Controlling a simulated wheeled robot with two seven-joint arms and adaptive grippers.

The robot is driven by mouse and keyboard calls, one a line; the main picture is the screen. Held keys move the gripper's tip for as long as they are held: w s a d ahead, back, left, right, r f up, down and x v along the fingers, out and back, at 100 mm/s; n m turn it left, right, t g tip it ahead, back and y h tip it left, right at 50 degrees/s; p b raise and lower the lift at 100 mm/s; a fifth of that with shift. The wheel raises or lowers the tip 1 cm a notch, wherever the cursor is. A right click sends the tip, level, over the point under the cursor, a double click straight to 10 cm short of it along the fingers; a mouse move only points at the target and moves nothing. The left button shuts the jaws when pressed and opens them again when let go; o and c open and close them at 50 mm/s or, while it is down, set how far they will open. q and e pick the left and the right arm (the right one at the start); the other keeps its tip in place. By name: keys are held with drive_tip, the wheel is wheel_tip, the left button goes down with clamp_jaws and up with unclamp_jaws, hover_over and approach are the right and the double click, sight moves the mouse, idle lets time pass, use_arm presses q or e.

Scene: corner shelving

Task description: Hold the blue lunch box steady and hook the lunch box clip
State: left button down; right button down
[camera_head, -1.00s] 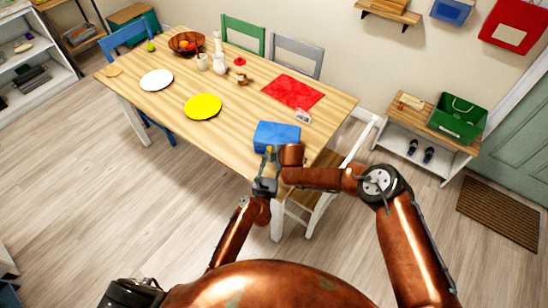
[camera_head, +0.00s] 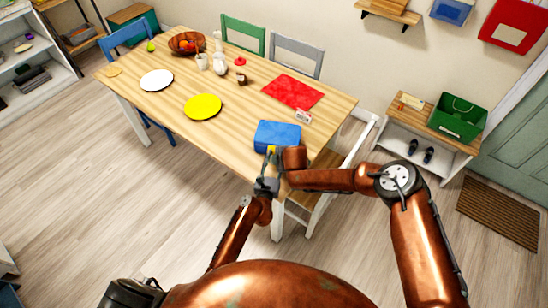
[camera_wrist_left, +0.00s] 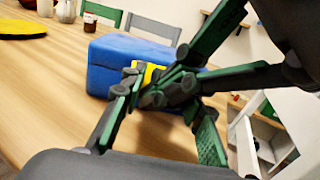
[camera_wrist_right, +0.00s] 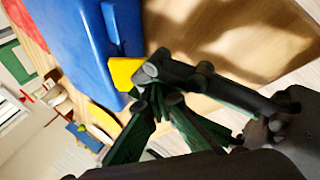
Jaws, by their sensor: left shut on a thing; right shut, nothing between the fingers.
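The blue lunch box (camera_head: 277,135) stands closed near the table's front right corner. It also shows in the left wrist view (camera_wrist_left: 106,68) and the right wrist view (camera_wrist_right: 82,38). Its yellow clip (camera_wrist_right: 124,73) is on the near side, partly hidden by fingers in the left wrist view (camera_wrist_left: 150,72). My left gripper (camera_head: 271,160) is shut at the clip, in front of the box. My right gripper (camera_wrist_right: 152,84) is shut and empty, its tips close beside the clip. The two grippers' fingers crowd together, so their exact contacts are unclear.
The wooden table (camera_head: 160,110) carries a yellow plate (camera_head: 203,106), a white plate (camera_head: 157,80) and a red mat (camera_head: 293,92). A small white card (camera_head: 303,116) lies behind the box. A white chair (camera_head: 346,165) stands close on the right.

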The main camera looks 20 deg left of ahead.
use_arm(q)
drive_tip(key=shift+s+a+f+y, duration=0.15)
drive_tip(key=shift+a+f, duration=0.15)
drive_tip(key=shift+a, duration=0.2)
drive_tip(key=shift+w+a+f+y, duration=0.15)
drive_tip(key=shift+a+f, duration=0.1)
drive_tip(key=shift+a, duration=0.25)
use_arm(e)
drive_tip(key=shift+s+d, duration=0.1)
drive_tip(key=shift+d, duration=0.3)
use_arm(q)
drive_tip(key=shift+s, duration=0.1)
use_arm(e)
drive_tip(key=shift+s+r, duration=0.35)
drive_tip(key=shift+s, duration=0.35)
drive_tip(key=shift+s+r, duration=0.4)
drive_tip(key=shift+s, duration=0.3)
drive_tip(key=shift+s+r, duration=0.35)
drive_tip(key=shift+s, duration=0.35)
use_arm(q)
drive_tip(key=shift+d+r, duration=0.1)
